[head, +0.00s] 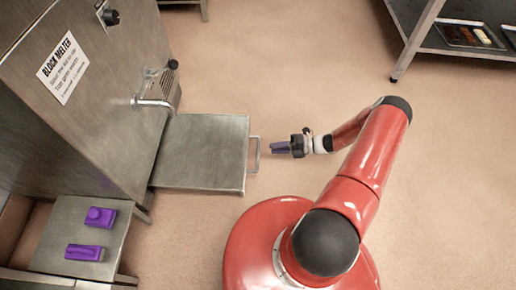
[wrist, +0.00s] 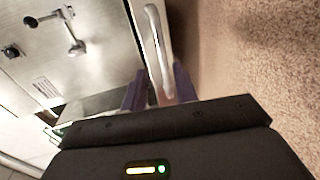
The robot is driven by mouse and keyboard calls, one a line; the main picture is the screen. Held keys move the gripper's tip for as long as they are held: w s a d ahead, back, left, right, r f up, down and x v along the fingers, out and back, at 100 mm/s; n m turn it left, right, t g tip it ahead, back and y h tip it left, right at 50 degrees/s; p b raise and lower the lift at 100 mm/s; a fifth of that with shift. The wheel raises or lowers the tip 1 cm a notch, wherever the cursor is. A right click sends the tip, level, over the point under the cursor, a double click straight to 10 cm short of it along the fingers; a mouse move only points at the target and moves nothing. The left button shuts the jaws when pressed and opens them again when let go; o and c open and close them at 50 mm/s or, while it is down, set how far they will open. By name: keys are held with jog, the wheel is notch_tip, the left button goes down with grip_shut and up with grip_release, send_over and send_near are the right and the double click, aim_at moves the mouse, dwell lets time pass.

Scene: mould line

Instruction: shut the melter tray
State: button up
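The melter tray (head: 200,150) is a flat grey metal slab pulled out from the front of the block melter (head: 90,110). A loop handle (head: 254,155) sits on its right end. My gripper (head: 273,148) is just to the right of the handle, pointing at it, with a small gap in the head view. In the wrist view, my two purple fingers (wrist: 158,86) are apart, and the pale handle (wrist: 155,40) shows ahead and between them. I cannot tell whether they touch it. The tray's top is mostly out of sight in the wrist view.
A bent metal lever (head: 152,103) sticks out of the melter above the tray. A low metal stand (head: 58,225) at the lower left holds two purple pieces. A rack (head: 425,35) with trays stands at the upper right. The floor between is clear.

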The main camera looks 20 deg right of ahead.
aim_at(258, 149)
jog(key=x, duration=0.8)
jog(key=shift+d+f, duration=0.1)
jog(key=shift+f, duration=0.15)
grip_shut()
